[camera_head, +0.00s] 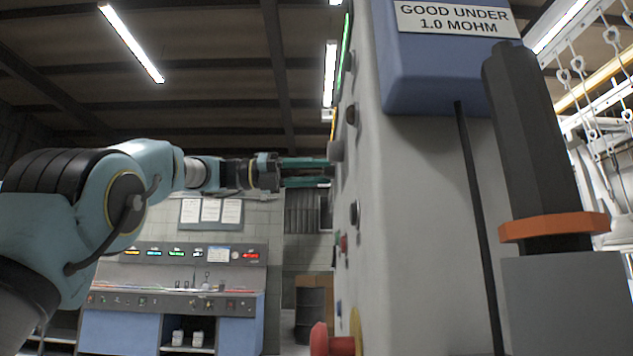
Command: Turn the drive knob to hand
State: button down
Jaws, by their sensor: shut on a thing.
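The tall grey control cabinet (415,230) stands right of centre, its panel face seen almost edge-on and turned to the left. My gripper (327,172) reaches in from the left, level, with its green fingers at the panel face. It is shut on a small dark knob there, mostly hidden by the fingers. A grey round knob (336,151) sits just above the fingertips. Black knobs sit higher (351,115) and lower (354,213). The knob labels and pointer directions cannot be read from this angle, so I cannot tell the drive knob's setting.
A red mushroom button (330,342) sticks out low on the panel. A blue box (440,60) with a sign hangs on the cabinet, beside a black handle (530,130) with an orange collar. A blue-grey console (180,290) stands behind at left. Hooks hang at right.

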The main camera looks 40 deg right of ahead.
jog(key=m+b, duration=0.2)
jog(key=m, duration=0.3)
jog(key=shift+f, duration=0.1)
jog(key=shift+m, duration=0.3)
dwell(0.4)
jog(key=shift+c, duration=2.3)
grip_release()
jog(key=shift+w, duration=0.1)
jog(key=p+v, duration=0.1)
jog(key=v, duration=0.9)
jog(key=shift+w+a+r, duration=0.2)
jog(key=shift+a, duration=0.05)
